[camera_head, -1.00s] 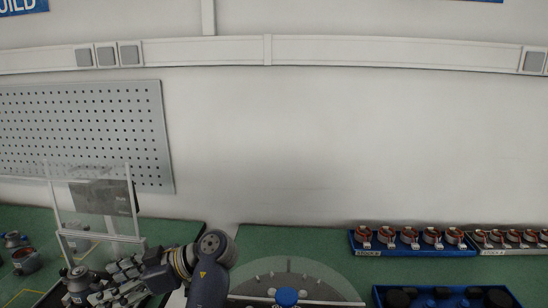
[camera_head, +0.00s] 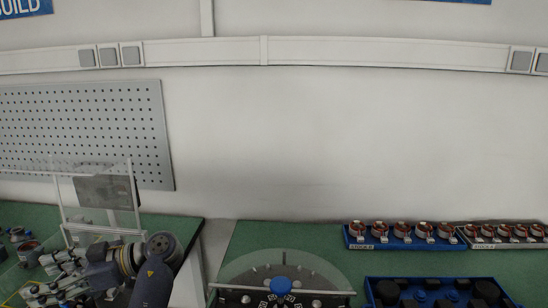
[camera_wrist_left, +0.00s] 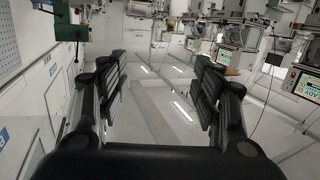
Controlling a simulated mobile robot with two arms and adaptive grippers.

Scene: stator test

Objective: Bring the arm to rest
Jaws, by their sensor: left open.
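My left arm comes in at the bottom of the head view, and its left gripper (camera_head: 44,280) points left over the left green bench. In the left wrist view the same gripper (camera_wrist_left: 162,82) has its two dark fingers spread wide apart, with nothing between them. Beyond the fingers is the pale floor of the room, with no object near them. My right gripper is in neither view.
A clear-panelled frame (camera_head: 136,198) stands on the left bench behind the gripper. Motor parts (camera_head: 28,250) lie at the far left. A fixture with a blue knob (camera_head: 281,286), a blue stator tray (camera_head: 400,244) and another blue tray (camera_head: 440,281) occupy the right bench.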

